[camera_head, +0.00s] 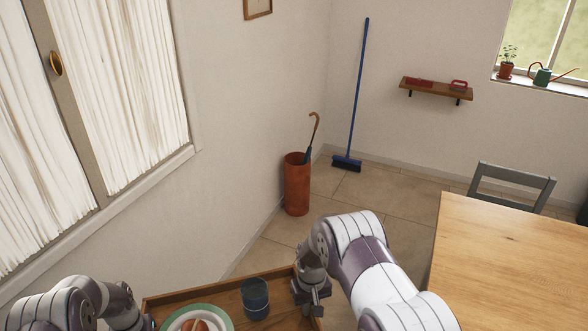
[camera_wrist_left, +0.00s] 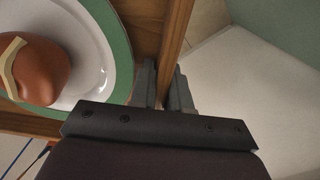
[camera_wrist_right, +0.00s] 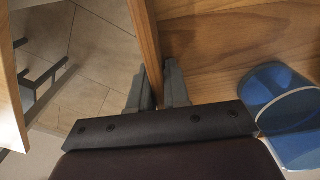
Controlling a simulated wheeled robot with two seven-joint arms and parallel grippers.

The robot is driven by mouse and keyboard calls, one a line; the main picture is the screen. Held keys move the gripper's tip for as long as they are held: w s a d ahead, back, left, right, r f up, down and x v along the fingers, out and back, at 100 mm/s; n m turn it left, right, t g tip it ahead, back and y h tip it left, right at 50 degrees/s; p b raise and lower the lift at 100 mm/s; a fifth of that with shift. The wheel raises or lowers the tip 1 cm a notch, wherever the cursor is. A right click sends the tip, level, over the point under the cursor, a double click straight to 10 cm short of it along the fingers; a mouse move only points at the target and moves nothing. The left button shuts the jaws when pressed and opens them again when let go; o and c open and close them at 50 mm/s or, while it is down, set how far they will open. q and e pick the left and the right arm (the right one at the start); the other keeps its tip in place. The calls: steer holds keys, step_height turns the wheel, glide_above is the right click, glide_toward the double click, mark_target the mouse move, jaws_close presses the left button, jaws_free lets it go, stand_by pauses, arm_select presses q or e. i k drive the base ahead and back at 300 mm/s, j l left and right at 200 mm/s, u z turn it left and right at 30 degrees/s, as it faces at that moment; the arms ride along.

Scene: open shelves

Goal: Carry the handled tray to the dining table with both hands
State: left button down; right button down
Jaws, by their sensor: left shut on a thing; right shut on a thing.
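The wooden tray (camera_head: 222,289) is at the bottom of the head view, in front of me, with a green-rimmed white plate (camera_head: 197,313) holding brown food and a dark blue cup (camera_head: 255,298) on it. My right gripper (camera_head: 314,297) is shut on the tray's right side; the right wrist view shows its fingers (camera_wrist_right: 160,88) on either side of the wooden wall. My left gripper (camera_wrist_left: 163,88) is shut on the tray's opposite wall, beside the plate. Its fingertips are hardly visible in the head view. The wooden dining table (camera_head: 515,262) stands at the right, apart from the tray.
A grey chair (camera_head: 512,183) stands at the table's far side. A red umbrella bin (camera_head: 297,186) and a blue broom (camera_head: 355,110) stand by the walls ahead. A curtained window (camera_head: 120,90) is on the left wall. Tiled floor (camera_head: 390,205) lies open between the bin and the table.

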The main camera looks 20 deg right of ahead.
mark_target(486, 268)
steer(key=i+z, duration=0.3)
steer(key=i, duration=0.25)
steer(key=i+j+z, duration=0.1)
steer(key=i+z, duration=0.15)
steer(key=i, duration=0.35)
steer(key=i+j+z, duration=0.3)
steer(key=i, duration=0.25)
steer(key=i+l+z, duration=0.15)
steer(key=z, duration=0.25)
steer(key=i+z, duration=0.45)
steer(key=i+l+z, duration=0.1)
steer(key=z, duration=0.3)
steer(key=i+j+z, duration=0.1)
steer(key=i+z, duration=0.45)
steer(key=z, duration=0.35)
steer(key=i+z, duration=0.2)
steer(key=z, duration=0.25)
steer(key=i+j+z, duration=0.15)
steer(key=z, duration=0.35)
